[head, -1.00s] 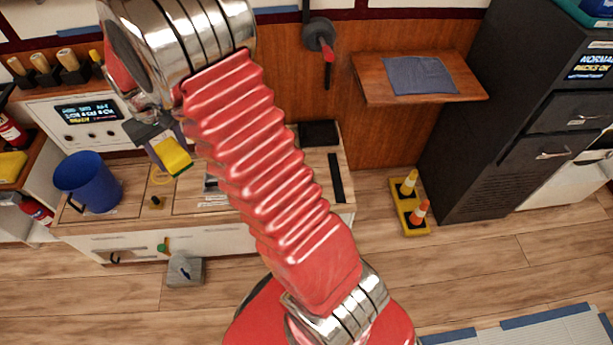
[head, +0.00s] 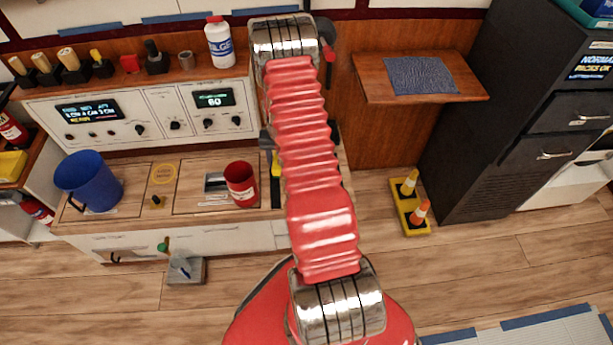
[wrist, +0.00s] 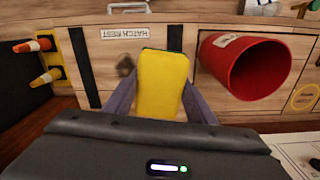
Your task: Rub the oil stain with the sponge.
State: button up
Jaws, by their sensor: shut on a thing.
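My gripper (wrist: 160,102) is shut on the yellow sponge (wrist: 163,80), which has a green edge at its far end. In the head view the sponge (head: 276,166) shows as a thin yellow strip beside my red arm, over the right part of the counter. A dark smudge, likely the oil stain (wrist: 125,65), lies on the wooden counter top just left of the sponge in the wrist view, near the "HATCH REST" label (wrist: 125,34). My arm hides this spot in the head view. I cannot tell whether the sponge touches the counter.
A red mug (head: 241,184) stands on the counter close to the sponge; it also shows in the wrist view (wrist: 245,66). A blue mug (head: 88,182) stands at the counter's left end. A white bottle (head: 219,43) is on the shelf behind. Small cones (head: 411,203) stand on the floor.

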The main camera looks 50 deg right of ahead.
jog(key=s+d+f+m, duration=0.2)
jog(key=s+d+f, duration=0.3)
jog(key=s+f, duration=0.2)
jog(key=shift+s+d+f+m, duration=0.15)
jog(key=shift+d+f+m, duration=0.05)
jog(key=shift+d+m, duration=0.15)
jog(key=shift+f, duration=0.1)
